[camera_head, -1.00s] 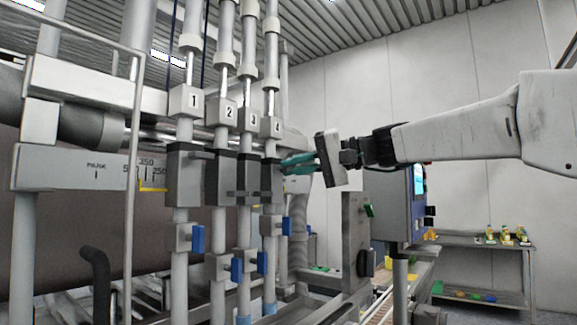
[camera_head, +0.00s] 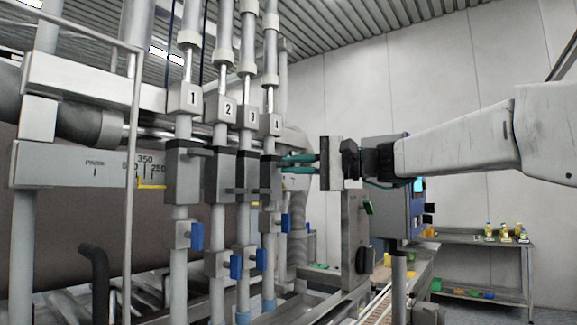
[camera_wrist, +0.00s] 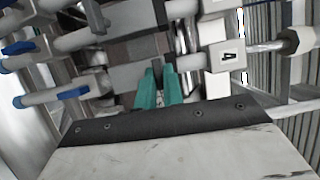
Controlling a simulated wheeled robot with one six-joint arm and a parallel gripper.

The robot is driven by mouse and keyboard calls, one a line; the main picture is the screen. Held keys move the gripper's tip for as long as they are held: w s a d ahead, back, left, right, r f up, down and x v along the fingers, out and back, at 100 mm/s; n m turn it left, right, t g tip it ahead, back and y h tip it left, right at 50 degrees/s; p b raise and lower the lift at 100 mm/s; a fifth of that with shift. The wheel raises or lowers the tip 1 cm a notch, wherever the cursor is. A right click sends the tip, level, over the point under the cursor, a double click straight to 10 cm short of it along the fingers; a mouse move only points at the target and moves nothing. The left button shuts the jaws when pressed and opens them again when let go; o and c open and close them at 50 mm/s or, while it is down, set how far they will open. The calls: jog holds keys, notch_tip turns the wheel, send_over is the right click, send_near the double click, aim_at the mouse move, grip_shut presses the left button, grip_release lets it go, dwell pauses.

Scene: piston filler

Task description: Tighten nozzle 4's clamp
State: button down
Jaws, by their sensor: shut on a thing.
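Nozzle 4's tube is the rightmost in the row, with its number block (camera_head: 275,124) above the clamp. The number block shows turned sideways in the wrist view (camera_wrist: 228,57). The clamp's exact angle is hard to tell.
Nozzles 1 (camera_head: 191,97), 2 (camera_head: 228,108) and 3 (camera_head: 252,115) stand to the left with similar clamps. Blue-handled valves (camera_head: 286,223) sit lower on the tubes. A control box (camera_head: 392,205) stands behind and below my gripper. A shelf (camera_head: 478,238) with bottles is at the right.

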jog(key=c, duration=1.5)
grip_release()
jog(key=shift+d, duration=0.1)
jog(key=v, duration=0.7)
jog(key=shift+s+d, duration=0.1)
jog(key=shift+d, duration=0.25)
